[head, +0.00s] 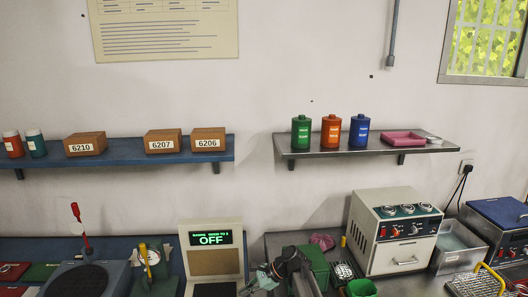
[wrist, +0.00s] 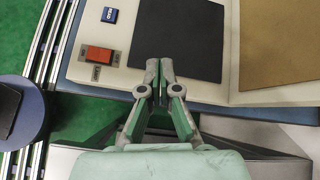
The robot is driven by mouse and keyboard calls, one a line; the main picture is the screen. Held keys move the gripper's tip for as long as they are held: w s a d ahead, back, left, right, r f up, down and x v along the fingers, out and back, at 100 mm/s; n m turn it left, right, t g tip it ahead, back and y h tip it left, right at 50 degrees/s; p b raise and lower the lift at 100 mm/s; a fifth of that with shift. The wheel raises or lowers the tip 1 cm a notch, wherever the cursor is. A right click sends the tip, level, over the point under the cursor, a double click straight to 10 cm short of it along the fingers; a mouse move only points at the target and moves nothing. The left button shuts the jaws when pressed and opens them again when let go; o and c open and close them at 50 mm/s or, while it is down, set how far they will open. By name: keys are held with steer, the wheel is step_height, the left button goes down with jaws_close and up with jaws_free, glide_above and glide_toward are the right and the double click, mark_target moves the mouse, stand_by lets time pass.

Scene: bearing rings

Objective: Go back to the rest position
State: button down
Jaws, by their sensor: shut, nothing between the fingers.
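My gripper (wrist: 159,80) points away from the camera in the wrist view, with its two fingers together and nothing between them. It hangs over the near edge of a pale bench device (wrist: 125,60) that has a red switch (wrist: 99,55), a dark square pad (wrist: 182,38) and a brown panel (wrist: 268,55). Whether the fingertips touch the device cannot be told. In the head view my arm seems to show low in the middle, partly cut off by the bottom edge; the fingers are not clear there.
A unit reading OFF (head: 211,239) stands on the bench. A cream oven-like box (head: 397,232) stands to the right. A blue shelf (head: 120,160) holds numbered boxes; a grey shelf (head: 365,147) holds three canisters and a pink tray (head: 402,138). Metal rails (wrist: 45,60) run along the wrist view's left.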

steer(key=s+d+f+n+h, duration=0.5)
steer(key=s+d+f+n, duration=0.15)
steer(key=s+d, duration=0.4)
steer(key=s+d+f+n+h, duration=0.6)
steer(key=s+d, duration=0.3)
steer(key=d, duration=0.3)
steer(key=s+d+f+n+g+b, duration=0.1)
steer(key=s+f+g+b, duration=0.5)
steer(key=s+f, duration=2)
steer(key=s+b, duration=0.2)
steer(key=s, duration=0.1)
steer(key=shift+f+y+b, duration=0.3)
steer(key=shift+f+y, duration=0.1)
